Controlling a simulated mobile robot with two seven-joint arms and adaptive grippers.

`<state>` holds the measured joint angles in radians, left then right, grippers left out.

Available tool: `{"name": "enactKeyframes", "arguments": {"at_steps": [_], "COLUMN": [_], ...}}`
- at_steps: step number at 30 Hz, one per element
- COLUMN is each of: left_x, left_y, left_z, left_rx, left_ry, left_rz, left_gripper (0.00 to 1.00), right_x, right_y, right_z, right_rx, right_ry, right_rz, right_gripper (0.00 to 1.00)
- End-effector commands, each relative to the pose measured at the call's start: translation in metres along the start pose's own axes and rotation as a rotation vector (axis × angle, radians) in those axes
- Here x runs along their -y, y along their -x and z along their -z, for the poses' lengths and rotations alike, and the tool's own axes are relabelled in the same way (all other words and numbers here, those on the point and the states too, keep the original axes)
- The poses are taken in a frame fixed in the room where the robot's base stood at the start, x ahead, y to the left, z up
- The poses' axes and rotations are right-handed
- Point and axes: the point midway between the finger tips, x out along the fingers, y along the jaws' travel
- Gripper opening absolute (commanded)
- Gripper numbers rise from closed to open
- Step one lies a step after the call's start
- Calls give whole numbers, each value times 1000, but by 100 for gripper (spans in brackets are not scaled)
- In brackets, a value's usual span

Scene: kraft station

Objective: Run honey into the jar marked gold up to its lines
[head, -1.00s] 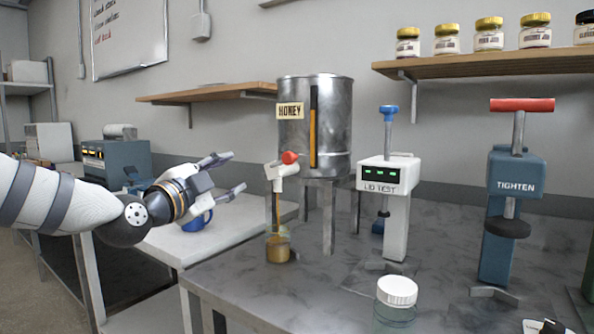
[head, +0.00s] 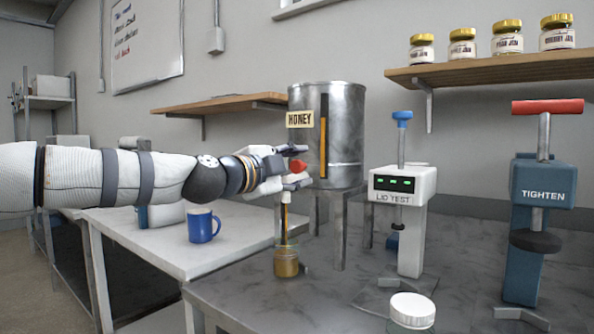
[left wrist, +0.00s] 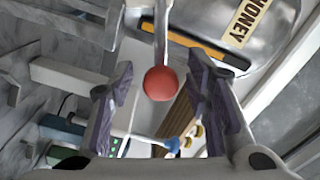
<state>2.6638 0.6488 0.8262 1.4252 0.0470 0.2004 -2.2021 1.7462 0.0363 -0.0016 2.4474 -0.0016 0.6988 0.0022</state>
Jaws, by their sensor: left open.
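The steel honey tank (head: 345,125) stands on legs on the bench, with an amber level strip on its front. A thin honey stream (head: 285,222) runs from its spout into a small glass jar (head: 286,264) standing below. Amber shows in the jar; its lines and any gold mark cannot be made out. My left gripper (head: 300,165) is at the tap's red knob (head: 299,166). In the left wrist view the red knob (left wrist: 161,83) lies between the open fingers (left wrist: 160,90), with gaps on both sides. My right gripper is not in view.
A white-lidded jar (head: 412,309) stands at the bench front. The lid tester (head: 402,215) and the blue tighten press (head: 540,215) stand to the right. A blue mug (head: 203,226) is on the left table. Lidded jars (head: 507,38) line the upper shelf (head: 500,70).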

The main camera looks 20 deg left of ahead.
Motion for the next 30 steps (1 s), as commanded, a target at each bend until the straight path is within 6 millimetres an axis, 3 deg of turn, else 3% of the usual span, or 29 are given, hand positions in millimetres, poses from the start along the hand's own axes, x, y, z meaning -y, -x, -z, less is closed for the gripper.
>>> {"name": "enactKeyframes", "arguments": {"at_steps": [5,11,17,30], "left_x": [1,1,0,-30], "left_y": [0,1,0,1], "left_z": [0,0,0,-5], "left_rx": [0,0,0,0], "left_ry": [0,0,-11,-382], "left_rz": [1,1,1,2], "left_gripper": [44,0,0,0], "right_x": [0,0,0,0], "right_y": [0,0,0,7], "right_z": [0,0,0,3], "right_rx": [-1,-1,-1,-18], "right_ry": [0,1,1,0], "right_rz": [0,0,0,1], "right_gripper": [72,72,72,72]}}
